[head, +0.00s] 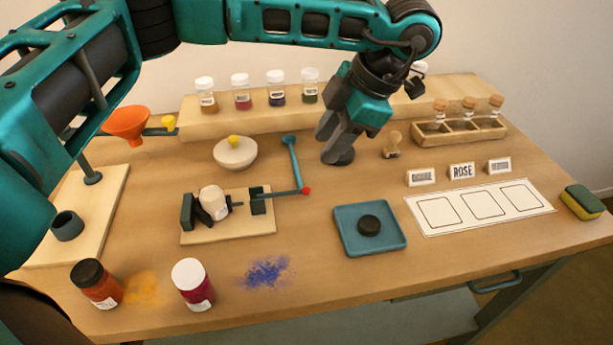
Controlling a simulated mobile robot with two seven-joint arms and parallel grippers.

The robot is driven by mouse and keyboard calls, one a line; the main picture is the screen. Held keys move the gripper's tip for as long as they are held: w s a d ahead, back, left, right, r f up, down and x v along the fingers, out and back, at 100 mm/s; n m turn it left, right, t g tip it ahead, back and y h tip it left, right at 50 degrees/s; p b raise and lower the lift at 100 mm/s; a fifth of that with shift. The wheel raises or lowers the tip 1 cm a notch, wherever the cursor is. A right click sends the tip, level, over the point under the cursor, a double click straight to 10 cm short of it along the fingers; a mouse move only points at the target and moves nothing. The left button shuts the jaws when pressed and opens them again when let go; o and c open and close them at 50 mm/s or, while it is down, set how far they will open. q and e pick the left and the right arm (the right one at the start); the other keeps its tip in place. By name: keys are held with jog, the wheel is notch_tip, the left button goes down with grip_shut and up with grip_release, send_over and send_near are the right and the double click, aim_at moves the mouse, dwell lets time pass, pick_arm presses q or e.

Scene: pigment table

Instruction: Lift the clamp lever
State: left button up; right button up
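The clamp sits on a pale wooden board (235,229) left of the table's middle. Its dark jaws (188,212) are around a whitish jar (214,200) that leans a little. The clamp lever (284,193) is a dark bar lying low and pointing right, with a red knob (306,190) at its end. My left gripper (338,150) points down, behind and to the right of the knob, apart from the lever. A dark rounded shape shows at its fingertips; I cannot tell what it is or whether the fingers are shut. My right gripper is not in view.
A blue spoon (291,155) lies close behind the lever. A white bowl (235,154) stands behind the clamp. A blue tray (350,241) with a dark disc (369,224) is at the front right. Two jars (193,284) (97,284) stand in front.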

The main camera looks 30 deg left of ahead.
aim_at(295, 191)
pick_arm(q)
jog(key=x, duration=1.2)
jog(key=shift+s+d+f, duration=0.1)
jog(key=shift+s, duration=0.05)
jog(key=shift+c, duration=0.4)
grip_shut()
dwell(0.5)
